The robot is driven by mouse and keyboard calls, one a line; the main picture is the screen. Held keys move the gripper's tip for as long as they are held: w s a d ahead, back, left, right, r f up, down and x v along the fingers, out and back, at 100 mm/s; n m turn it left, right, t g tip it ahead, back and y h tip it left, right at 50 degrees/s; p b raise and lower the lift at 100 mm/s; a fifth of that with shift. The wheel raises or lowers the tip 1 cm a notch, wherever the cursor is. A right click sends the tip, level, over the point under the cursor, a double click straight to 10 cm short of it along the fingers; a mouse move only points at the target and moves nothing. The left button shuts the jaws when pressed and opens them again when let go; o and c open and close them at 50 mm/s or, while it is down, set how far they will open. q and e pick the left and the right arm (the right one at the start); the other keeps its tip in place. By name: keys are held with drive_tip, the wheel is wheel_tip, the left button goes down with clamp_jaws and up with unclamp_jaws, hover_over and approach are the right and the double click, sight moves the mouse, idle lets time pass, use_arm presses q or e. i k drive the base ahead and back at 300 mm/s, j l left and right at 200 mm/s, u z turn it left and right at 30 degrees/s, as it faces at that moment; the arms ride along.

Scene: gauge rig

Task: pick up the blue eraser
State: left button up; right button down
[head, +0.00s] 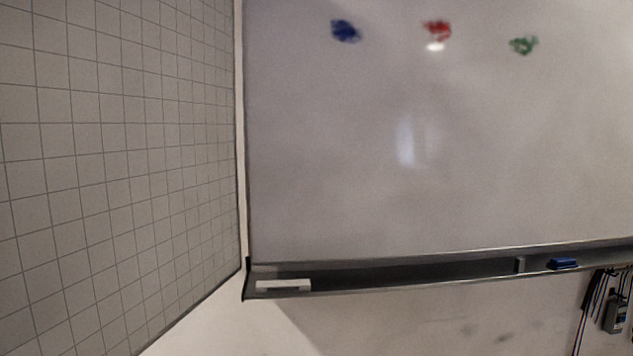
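The blue eraser (563,264) lies on the dark tray (420,270) along the bottom edge of the whiteboard, toward the right of the head view. It is small and blue, and nothing covers it.
A small grey block (520,265) stands on the tray just left of the eraser. A white object (284,285) lies at the tray's left end. The whiteboard (400,190) has blue, red and green marks. A gridded panel (110,160) stands left. A device with cables (615,316) hangs lower right.

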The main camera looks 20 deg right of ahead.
sight(564, 262)
drive_tip(key=z, duration=1.95)
